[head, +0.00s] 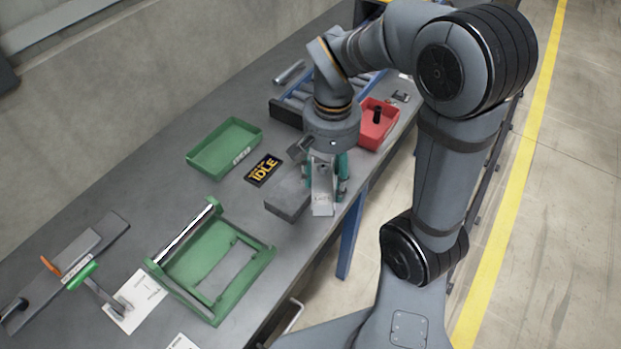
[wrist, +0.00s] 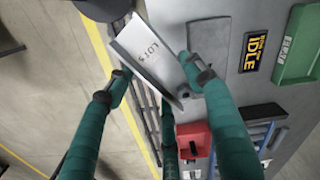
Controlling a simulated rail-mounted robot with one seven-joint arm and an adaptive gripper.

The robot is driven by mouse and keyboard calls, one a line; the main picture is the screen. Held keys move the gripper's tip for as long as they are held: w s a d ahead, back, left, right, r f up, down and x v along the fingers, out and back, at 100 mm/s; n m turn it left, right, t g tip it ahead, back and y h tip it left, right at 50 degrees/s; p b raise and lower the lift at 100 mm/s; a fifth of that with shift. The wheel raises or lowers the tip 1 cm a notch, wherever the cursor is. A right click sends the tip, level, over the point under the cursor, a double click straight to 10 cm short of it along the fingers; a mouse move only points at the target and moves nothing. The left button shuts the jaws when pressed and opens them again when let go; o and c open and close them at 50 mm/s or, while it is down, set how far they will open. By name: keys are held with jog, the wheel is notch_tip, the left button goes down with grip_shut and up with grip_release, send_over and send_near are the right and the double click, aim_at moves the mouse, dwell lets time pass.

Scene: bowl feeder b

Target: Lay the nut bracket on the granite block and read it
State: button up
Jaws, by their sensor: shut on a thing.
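The nut bracket (head: 322,197) is a light grey metal piece with lettering on its face. In the wrist view the nut bracket (wrist: 148,45) shows print that looks like "LOT 5", tilted in the picture. My gripper (head: 326,182) has teal fingers and is shut on the bracket; the gripper also shows in the wrist view (wrist: 150,76). The granite block (head: 287,194) is a dark grey slab at the bench's front edge. The bracket overlaps its right end in the head view; I cannot tell whether they touch. The block also shows in the wrist view (wrist: 208,45).
A red bin (head: 371,138) holding a black part stands beyond my gripper. A green fixture (head: 172,270) and a lever tool (head: 85,260) lie at lower left.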

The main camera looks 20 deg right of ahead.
jog(key=w+d+m, duration=0.6)
jog(key=d, duration=0.2)
jog(key=p, duration=0.3)
send_over(300, 187)
jog(key=w+d, duration=0.1)
jog(key=d, duration=0.1)
notch_tip(300, 187, down, 7)
jog(key=shift+a, duration=0.15)
jog(key=shift+a+f, duration=0.1)
jog(key=shift+f, duration=2)
jog(key=shift+f, duration=0.15)
jog(key=o, duration=1.2)
